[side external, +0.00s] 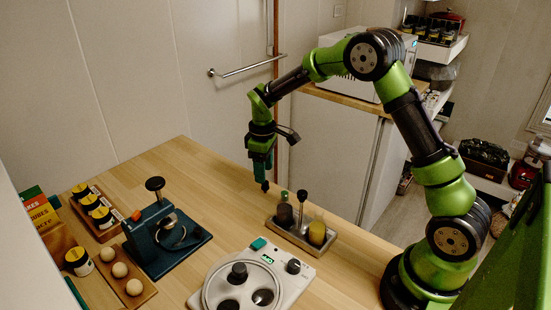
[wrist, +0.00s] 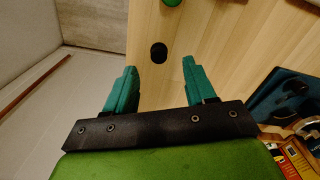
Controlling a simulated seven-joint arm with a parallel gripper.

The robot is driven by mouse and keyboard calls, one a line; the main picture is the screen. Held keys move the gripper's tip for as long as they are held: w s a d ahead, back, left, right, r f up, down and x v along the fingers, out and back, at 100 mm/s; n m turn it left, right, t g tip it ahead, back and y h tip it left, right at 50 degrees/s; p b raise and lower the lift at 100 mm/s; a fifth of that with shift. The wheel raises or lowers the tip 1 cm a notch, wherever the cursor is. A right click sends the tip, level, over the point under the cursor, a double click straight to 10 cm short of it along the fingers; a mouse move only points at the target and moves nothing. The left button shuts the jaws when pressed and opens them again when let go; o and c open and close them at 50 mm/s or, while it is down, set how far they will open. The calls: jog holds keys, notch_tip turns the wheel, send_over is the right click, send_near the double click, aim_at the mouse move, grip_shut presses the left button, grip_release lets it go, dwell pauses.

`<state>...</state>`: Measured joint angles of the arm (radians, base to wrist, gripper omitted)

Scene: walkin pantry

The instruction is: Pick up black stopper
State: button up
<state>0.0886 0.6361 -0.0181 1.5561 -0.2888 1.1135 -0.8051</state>
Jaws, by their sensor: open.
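The black stopper (wrist: 158,52) stands alone on the wooden table in the wrist view, just beyond my fingertips and roughly centred in the gap between them. In the side view a small dark shape (side external: 265,186) right below my fingers seems to be the same stopper. My gripper (wrist: 159,66) is open and empty, its two teal fingers apart. In the side view my gripper (side external: 262,174) points down over the far part of the table. I cannot tell the exact height between the fingertips and the stopper.
A grey caddy (side external: 291,238) with a dark jar, a yellow jar and a black-knobbed rod stands right of my gripper; a green-topped item (side external: 284,195) is close by. A blue press (side external: 160,240) and white device (side external: 252,280) stand nearer. The table left of my gripper is clear.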

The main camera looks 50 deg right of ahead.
aim_at(265, 187)
jog(key=shift+s+d+f, duration=0.1)
jog(key=shift+f, duration=2.7)
jog(key=shift+c, duration=0.3)
grip_shut()
